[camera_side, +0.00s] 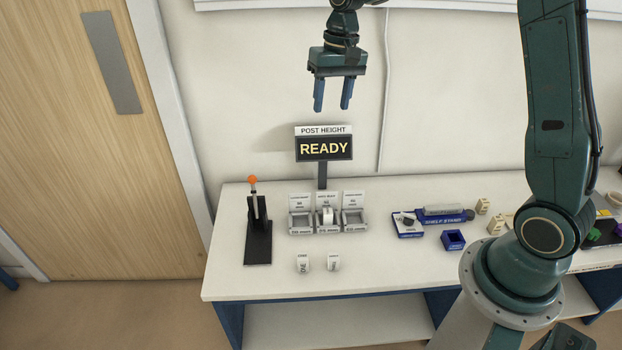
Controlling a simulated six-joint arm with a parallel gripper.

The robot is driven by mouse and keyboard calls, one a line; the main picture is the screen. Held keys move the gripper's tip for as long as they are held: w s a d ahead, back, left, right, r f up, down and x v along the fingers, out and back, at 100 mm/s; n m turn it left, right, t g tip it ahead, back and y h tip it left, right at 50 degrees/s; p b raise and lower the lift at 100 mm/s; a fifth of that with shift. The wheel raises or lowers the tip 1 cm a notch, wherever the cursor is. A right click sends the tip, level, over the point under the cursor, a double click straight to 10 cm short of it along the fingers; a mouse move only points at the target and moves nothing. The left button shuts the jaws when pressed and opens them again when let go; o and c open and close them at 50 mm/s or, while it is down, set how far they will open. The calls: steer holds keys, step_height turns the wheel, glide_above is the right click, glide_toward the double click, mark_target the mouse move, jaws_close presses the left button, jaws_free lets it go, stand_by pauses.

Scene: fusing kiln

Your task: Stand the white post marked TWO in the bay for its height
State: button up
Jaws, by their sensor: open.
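Two short white posts stand on the bench front, a left one (303,264) and a right one (333,262). Both have dark lettering too small to read surely, so I cannot tell which is marked TWO. Behind them is a row of three grey bays: left (300,228), middle (328,230) and right (354,226). A white post (327,214) stands in the middle bay; the outer two look empty. Millimetre labels on the bays are too small to read surely. My gripper (333,107) is open and empty, high above the bench, fingers pointing down.
A POST HEIGHT display (324,148) reading READY stands behind the bays. A black stand with an orange knob (253,180) is at left. Blue trays (408,224) and a blue box (453,240) lie to the right. The front bench strip is mostly clear.

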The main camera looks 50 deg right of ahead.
steer(key=s+a+r+n+t, duration=0.1)
steer(key=s+a+r, duration=0.1)
steer(key=s+r, duration=0.35)
steer(key=s+a+r+n+t, duration=0.2)
steer(key=s+a+r, duration=0.1)
steer(key=s, duration=0.6)
steer(key=s+f+n+t+h, duration=0.1)
steer(key=s+n+t, duration=0.1)
steer(key=s, duration=1)
steer(key=shift+s+a+f, duration=0.2)
steer(key=shift+s+a, duration=0.05)
steer(key=shift+a, duration=0.1)
